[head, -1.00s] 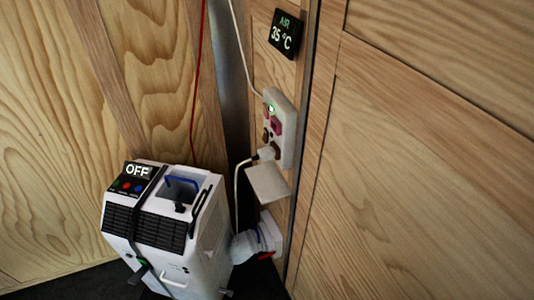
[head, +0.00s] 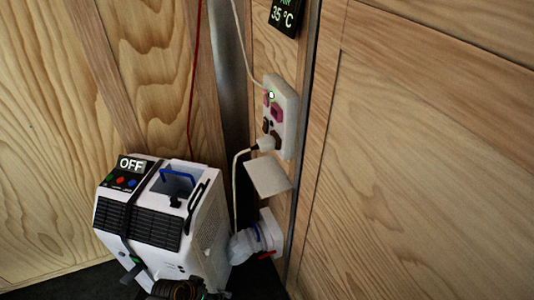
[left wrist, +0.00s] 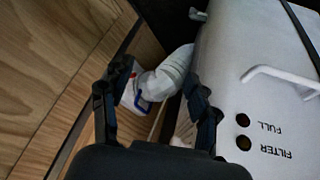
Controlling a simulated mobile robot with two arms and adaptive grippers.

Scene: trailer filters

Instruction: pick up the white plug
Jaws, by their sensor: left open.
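My left gripper (head: 178,288) shows only in part at the bottom edge of the head view, in front of the white machine (head: 208,225) and well below the plug. In the left wrist view its two dark fingers (left wrist: 153,82) are spread and empty, beside the machine. I cannot make out the plug there. My right gripper is not in view.
A white hose (head: 243,245) joins the machine to a wall fitting (head: 269,233) with red and blue parts. A white flap (head: 268,177) sticks out below the strip. The machine's display (head: 131,164) reads OFF. A wall display (head: 284,17) reads 35 °C. Wooden walls close in the corner.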

